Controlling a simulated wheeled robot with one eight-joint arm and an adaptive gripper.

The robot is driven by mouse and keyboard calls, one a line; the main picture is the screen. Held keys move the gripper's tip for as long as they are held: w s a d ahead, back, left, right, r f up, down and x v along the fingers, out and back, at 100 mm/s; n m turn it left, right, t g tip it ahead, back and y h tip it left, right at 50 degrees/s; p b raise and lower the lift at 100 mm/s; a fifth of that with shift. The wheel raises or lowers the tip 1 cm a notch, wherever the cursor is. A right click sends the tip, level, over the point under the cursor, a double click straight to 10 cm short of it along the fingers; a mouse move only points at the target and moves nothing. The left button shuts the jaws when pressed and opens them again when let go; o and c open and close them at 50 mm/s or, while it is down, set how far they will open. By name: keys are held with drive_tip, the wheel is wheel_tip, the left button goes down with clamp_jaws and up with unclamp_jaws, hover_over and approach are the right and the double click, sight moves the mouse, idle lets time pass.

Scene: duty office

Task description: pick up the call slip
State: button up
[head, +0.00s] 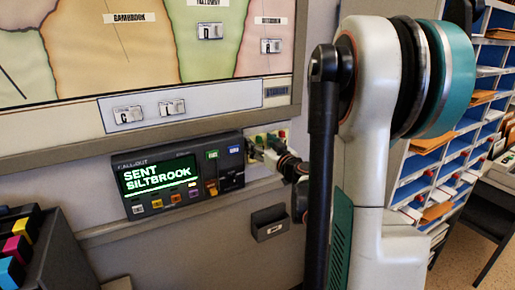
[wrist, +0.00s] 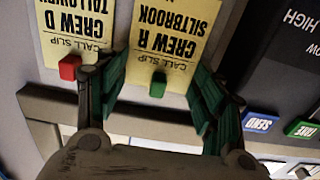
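A yellow call slip (wrist: 172,35) marked CREW R SILTBROOK, with a green peg or clip at one end, shows upside down in the wrist view. A second yellow call slip (wrist: 80,28), marked CREW D TALLOWBY and with a red peg, is to its left. My gripper (wrist: 158,75) is open, with a finger on each side of the Siltbrook slip. I see no clear contact. In the head view my gripper (head: 262,150) is at the right end of the call-out console and partly hides the slips.
The call-out console (head: 180,172) displays SENT SILTBROOK; its SEND button (wrist: 262,122) is close to my right finger. A small dark holder (head: 269,224) is on the wall below. A map board (head: 130,50) hangs above. Pigeonhole shelves (head: 440,170) stand at right and coloured blocks (head: 18,245) at left.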

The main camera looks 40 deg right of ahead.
clamp_jaws()
idle(0.5)
drive_tip(key=shift+s+r, duration=0.1)
drive_tip(key=shift+r, duration=0.05)
drive_tip(key=shift+s+r, duration=0.15)
drive_tip(key=shift+r, duration=0.05)
drive_tip(key=s+a+r+p, duration=0.3)
drive_tip(key=s+r+p, duration=0.2)
drive_tip(key=s, duration=0.8)
wheel_tip(320, 180, up, 2)
drive_tip(key=shift+a+r, duration=0.15)
